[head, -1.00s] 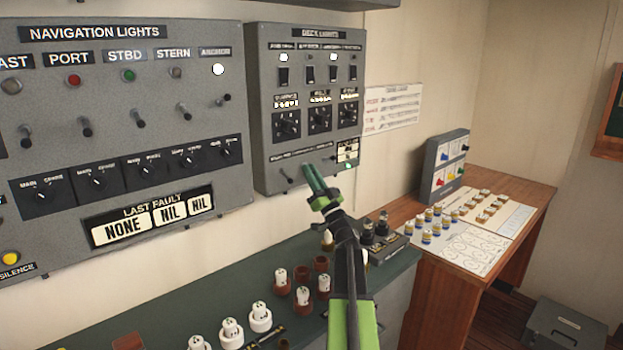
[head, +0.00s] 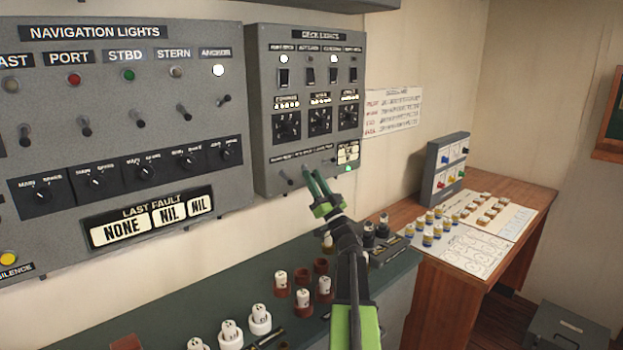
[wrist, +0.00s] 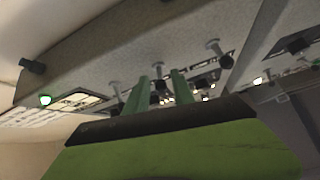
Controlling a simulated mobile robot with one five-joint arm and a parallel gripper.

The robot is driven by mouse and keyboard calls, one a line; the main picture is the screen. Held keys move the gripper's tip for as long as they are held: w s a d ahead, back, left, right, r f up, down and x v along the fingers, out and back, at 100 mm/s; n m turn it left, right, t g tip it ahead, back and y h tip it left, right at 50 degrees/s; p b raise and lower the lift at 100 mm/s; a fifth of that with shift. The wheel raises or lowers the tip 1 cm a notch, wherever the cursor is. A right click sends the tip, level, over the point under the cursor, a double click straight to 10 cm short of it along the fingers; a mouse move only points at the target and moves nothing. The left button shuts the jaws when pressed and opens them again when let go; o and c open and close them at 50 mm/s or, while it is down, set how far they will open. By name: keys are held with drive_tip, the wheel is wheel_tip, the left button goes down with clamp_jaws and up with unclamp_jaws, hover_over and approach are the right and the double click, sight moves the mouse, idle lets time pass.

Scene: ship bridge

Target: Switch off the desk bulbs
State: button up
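The grey panel labelled DECK LIGHTS (head: 262,120) hangs on the wall. It has a row of round lamps, and two look lit white: the left one (head: 283,58) and the third (head: 334,58). Dark rocker switches (head: 283,77) sit below them, then rotary knobs (head: 287,125). My gripper (head: 312,174) is at the panel's lower edge, near small levers (head: 284,176). In the wrist view its two green fingers (wrist: 162,82) are apart. A lever (wrist: 158,85) shows in line with the gap; whether it sits between the fingers or beyond them is unclear. No hold is visible.
The NAVIGATION LIGHTS panel (head: 238,150) is to the left, with a lit anchor lamp (head: 218,70). A green lamp (head: 348,168) glows at the deck panel's lower right. Several bulbs and sockets stand on the green counter (head: 185,300) below; a wooden table (head: 450,285) is at right.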

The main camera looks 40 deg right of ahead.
drive_tip(key=b+v, duration=0.6)
drive_tip(key=v, duration=0.4)
drive_tip(key=shift+f, duration=0.2)
drive_tip(key=shift+s+r, duration=0.1)
drive_tip(key=shift+s, duration=0.05)
